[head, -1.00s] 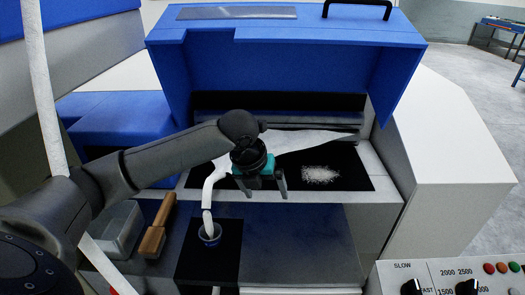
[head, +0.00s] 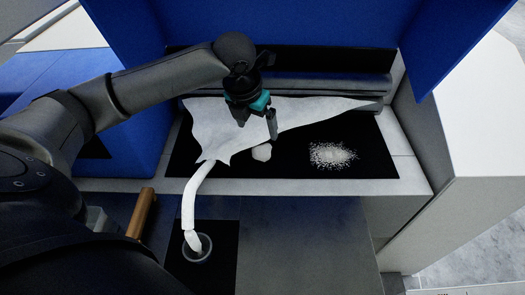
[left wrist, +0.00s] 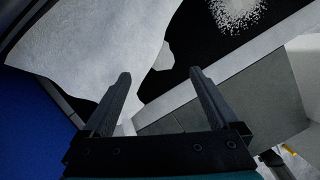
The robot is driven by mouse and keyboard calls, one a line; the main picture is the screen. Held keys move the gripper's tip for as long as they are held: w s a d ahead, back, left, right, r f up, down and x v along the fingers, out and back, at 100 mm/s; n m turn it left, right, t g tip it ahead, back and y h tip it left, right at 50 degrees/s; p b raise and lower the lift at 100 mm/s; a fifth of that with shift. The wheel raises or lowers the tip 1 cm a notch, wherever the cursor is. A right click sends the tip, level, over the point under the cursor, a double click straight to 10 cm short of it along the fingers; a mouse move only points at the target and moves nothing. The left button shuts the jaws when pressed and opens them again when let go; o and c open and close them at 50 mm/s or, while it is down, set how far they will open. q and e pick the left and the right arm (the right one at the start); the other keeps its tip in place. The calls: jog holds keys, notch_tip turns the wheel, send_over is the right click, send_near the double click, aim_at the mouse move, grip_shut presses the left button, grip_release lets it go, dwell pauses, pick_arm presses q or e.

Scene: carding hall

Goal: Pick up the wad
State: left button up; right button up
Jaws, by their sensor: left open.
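The wad (head: 262,152) is a small white lump on the black bed (head: 374,165), just right of the white fibre web's lower edge. In the left wrist view the wad (left wrist: 164,57) shows between and beyond my fingertips, close against the web's edge. My left gripper (head: 258,130) hangs just above and behind the wad in the head view. Its two fingers are apart with nothing between them, and it also shows in the left wrist view (left wrist: 160,76). My right gripper is not in view.
The white web (head: 219,122) narrows into a strand that runs into a round can (head: 197,248). A patch of loose white fluff (head: 332,155) lies right of the wad. A roller (head: 330,86) and raised blue cover (head: 300,22) stand behind. A wooden-handled tool (head: 141,213) lies at lower left.

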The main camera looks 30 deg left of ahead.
pick_arm(q)
send_over(262, 148)
jog(key=s, duration=0.2)
notch_tip(262, 148, down, 4)
jog(key=shift+w+d+f+b, duration=0.1)
jog(key=shift+b, duration=0.3)
jog(key=shift+b+x, duration=0.8)
jog(key=shift+x, duration=2)
jog(key=c, duration=1.4)
